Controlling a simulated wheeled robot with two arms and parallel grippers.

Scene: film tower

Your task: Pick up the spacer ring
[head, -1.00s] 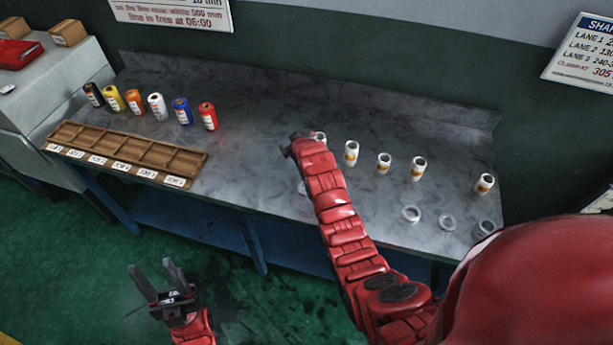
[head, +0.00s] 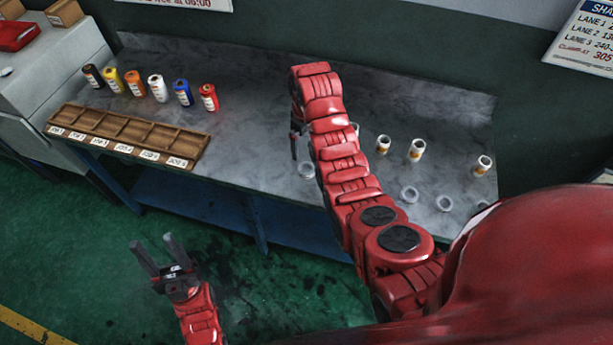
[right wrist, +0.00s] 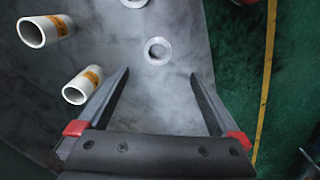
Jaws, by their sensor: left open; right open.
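Pale, translucent spacer rings lie flat on the grey bench top. Nothing is between the fingers. My left gripper (head: 153,242) is open and empty above the green floor, in front of the bench.
White tubes with orange bands stand behind the rings, including one tube (head: 416,150); a near tube (right wrist: 82,87) is close to my right gripper's left finger. Several coloured canisters (head: 157,88) stand behind a compartmented wooden tray (head: 125,127) at the left. The bench's middle is clear.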

